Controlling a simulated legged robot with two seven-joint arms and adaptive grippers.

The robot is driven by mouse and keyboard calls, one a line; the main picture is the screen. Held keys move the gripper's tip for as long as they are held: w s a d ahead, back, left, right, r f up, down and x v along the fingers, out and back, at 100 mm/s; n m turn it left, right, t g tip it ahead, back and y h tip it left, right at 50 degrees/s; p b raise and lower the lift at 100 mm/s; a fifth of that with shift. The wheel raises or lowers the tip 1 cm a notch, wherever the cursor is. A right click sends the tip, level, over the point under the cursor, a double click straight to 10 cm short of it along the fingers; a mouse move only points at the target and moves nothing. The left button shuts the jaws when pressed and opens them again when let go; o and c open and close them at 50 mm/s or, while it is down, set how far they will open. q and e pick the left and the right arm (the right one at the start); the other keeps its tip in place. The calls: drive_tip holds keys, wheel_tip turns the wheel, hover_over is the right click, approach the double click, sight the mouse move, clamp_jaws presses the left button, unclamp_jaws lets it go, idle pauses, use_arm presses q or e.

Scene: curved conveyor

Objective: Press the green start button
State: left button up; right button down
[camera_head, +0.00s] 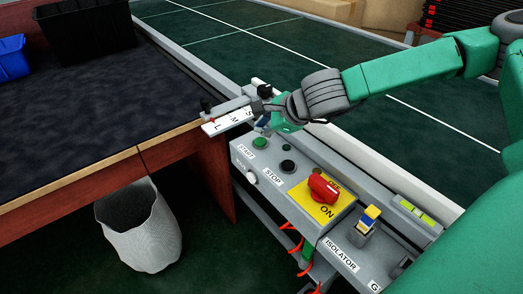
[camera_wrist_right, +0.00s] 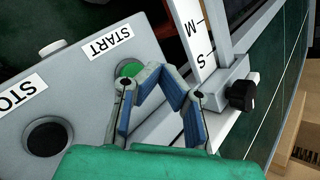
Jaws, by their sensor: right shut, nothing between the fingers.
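The green start button (camera_head: 260,143) sits at the left end of the grey control box (camera_head: 240,158), beside the START label. In the right wrist view the green button (camera_wrist_right: 130,69) is partly hidden behind one finger. My right gripper (camera_head: 262,121) is shut and empty, above and slightly beyond the button in the head view. In the right wrist view the shut fingertips (camera_wrist_right: 160,70) are just right of the button. I cannot tell whether they touch it. My left gripper is not in view.
A slide scale (camera_head: 229,121) marked S, M, L is close to my gripper. The dark-topped table (camera_head: 90,110) lies left.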

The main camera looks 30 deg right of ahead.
sight(260, 142)
drive_tip(key=shift+a+f, duration=0.3)
drive_tip(key=shift+f, duration=0.35)
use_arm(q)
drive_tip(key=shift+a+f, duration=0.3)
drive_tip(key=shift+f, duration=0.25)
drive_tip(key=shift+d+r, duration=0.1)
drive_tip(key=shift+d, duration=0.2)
use_arm(e)
drive_tip(key=shift+d, duration=0.4)
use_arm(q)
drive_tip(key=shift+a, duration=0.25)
use_arm(e)
drive_tip(key=shift+a, duration=0.3)
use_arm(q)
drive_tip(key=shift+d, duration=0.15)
use_arm(e)
drive_tip(key=shift+d, duration=0.2)
drive_tip(key=shift+f, duration=0.1)
drive_tip(key=shift+a+f+b, duration=0.25)
drive_tip(key=shift+b, duration=0.1)
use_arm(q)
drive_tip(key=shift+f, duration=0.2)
